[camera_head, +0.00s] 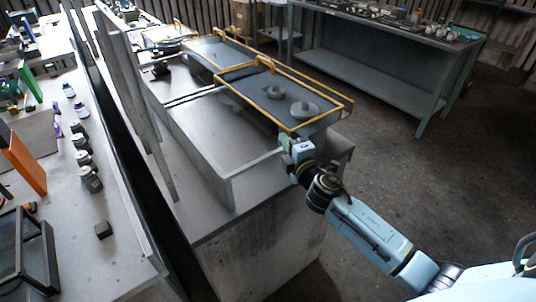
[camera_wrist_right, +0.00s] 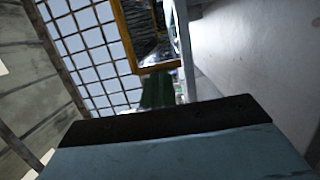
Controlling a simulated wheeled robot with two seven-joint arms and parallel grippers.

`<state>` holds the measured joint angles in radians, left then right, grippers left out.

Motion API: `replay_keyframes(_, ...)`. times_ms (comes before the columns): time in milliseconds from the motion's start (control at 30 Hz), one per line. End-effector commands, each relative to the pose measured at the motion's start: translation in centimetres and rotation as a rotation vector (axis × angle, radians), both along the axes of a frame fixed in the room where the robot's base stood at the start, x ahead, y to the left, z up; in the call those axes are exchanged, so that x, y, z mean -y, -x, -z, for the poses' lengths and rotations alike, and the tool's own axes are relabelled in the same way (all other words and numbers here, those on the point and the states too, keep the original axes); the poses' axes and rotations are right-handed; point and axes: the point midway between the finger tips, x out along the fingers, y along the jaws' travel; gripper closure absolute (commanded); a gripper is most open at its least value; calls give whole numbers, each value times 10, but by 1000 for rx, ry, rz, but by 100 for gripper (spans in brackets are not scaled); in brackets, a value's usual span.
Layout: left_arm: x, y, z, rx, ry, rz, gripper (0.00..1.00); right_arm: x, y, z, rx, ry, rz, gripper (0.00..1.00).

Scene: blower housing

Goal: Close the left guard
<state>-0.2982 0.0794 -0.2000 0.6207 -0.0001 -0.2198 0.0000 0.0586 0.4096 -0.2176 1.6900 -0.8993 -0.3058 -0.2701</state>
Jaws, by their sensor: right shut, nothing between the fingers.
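Two yellow-framed dark panels, which look like the guards, lie side by side on the grey metal bench. The nearer panel (camera_head: 262,97) has two round grey parts on it; the farther panel (camera_head: 215,54) is behind it to the left. I cannot tell for certain which is the left guard. My right gripper (camera_head: 286,141) is shut and empty at the near corner of the nearer panel, beside the end of a pale bar; contact is unclear. The right wrist view shows a yellow frame edge (camera_wrist_right: 160,66) close ahead. My left gripper is out of view.
The grey bench (camera_head: 205,135) has upright plates along its left side. A table (camera_head: 115,225) at the left holds several bottles and an orange panel (camera_head: 24,163). A workbench (camera_head: 375,48) stands at the back right. Open floor lies at the right.

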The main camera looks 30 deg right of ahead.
Motion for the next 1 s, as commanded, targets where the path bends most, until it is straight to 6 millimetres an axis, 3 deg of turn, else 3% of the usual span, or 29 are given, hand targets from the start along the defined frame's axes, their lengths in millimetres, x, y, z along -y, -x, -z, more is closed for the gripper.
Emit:
replay_keyframes(100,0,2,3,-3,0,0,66,25,-4,0,1,3,4,100)
replay_keyframes(333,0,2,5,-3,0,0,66,48,-8,0,0,0,5,100)
replay_keyframes(833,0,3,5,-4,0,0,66,53,-9,-1,1,1,10,100)
replay_keyframes(1000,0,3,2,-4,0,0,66,39,-8,-1,0,-3,5,100)
